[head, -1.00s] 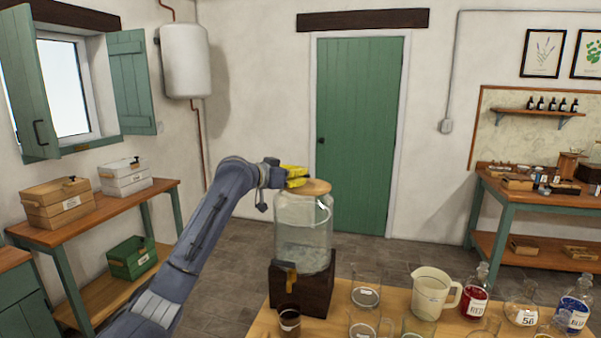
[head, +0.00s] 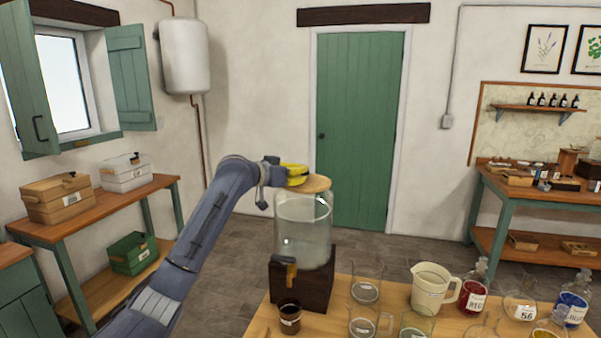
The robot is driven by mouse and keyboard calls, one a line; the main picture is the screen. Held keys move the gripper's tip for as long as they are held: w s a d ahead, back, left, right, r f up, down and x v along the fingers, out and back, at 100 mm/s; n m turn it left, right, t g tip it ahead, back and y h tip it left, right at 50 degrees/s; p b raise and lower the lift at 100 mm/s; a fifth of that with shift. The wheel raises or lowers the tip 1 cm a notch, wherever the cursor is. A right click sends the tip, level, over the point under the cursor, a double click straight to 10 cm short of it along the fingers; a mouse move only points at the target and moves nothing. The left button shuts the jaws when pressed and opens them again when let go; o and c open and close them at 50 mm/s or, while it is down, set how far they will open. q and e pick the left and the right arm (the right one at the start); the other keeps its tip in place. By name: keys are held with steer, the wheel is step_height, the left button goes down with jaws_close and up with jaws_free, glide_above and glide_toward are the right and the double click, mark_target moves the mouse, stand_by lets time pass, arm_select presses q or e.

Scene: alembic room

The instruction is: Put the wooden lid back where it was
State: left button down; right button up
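The round wooden lid (head: 315,184) is at the mouth of the large glass jar (head: 304,232), which has a tap and stands on a dark wooden block (head: 318,287). My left gripper (head: 296,176), with yellow fingers, is at the lid's left edge and appears closed on it. The lid looks slightly tilted and very near the jar's rim; I cannot tell whether it touches. The fingers hide the lid's left edge. My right gripper is not in view.
A shelf bench with boxes (head: 58,197) stands at left.

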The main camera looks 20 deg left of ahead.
arm_select(q)
steer(key=shift+d+f, duration=0.1)
steer(key=shift+f, duration=0.9)
steer(key=c, duration=2.1)
jaws_free()
steer(key=o, duration=0.6)
steer(key=v, duration=0.8)
steer(key=r+v, duration=0.1)
steer(key=v, duration=0.3)
steer(key=shift+s+r, duration=0.1)
steer(key=shift+r, duration=0.05)
